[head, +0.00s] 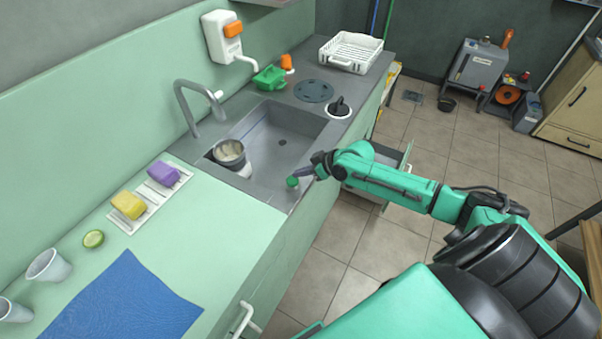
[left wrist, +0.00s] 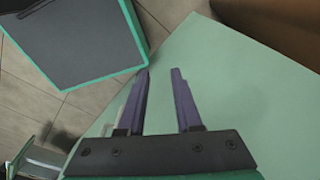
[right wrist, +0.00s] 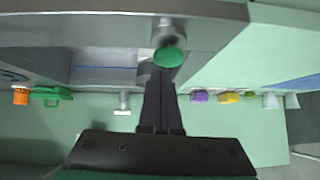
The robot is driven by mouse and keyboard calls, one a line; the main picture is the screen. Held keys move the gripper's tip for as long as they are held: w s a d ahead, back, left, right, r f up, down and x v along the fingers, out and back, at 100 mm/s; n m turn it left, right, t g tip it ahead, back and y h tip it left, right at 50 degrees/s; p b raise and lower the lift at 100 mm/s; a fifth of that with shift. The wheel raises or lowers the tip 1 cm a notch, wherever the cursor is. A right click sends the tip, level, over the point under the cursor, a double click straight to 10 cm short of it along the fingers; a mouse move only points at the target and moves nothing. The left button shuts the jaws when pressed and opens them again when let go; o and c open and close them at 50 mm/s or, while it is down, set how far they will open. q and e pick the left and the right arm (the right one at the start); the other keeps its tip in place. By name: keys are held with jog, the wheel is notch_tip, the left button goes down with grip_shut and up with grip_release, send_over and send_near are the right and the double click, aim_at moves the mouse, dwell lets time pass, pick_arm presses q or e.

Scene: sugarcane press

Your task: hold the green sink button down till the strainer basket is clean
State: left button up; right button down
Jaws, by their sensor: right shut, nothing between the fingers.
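The green sink button (head: 292,182) is on the front rim of the grey sink (head: 268,139); it also shows in the right wrist view (right wrist: 168,57), just ahead of my fingertips. My right gripper (head: 300,174) is shut and empty, its tips close to the button; I cannot tell whether they touch it. The strainer basket (head: 230,152) stands in the sink's left part, with pale brownish matter inside. My left gripper (left wrist: 160,70) is open and empty in the left wrist view, above a pale green surface; it is not in the head view.
A curved tap (head: 190,105) rises behind the sink. Yellow (head: 128,204) and purple (head: 163,173) sponges lie on a white tray left of it. A blue cloth (head: 125,300) and cups (head: 48,266) are nearer. A white rack (head: 350,50) stands at the far end.

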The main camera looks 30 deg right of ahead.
jog(key=shift+f, duration=0.35)
jog(key=shift+f, duration=0.15)
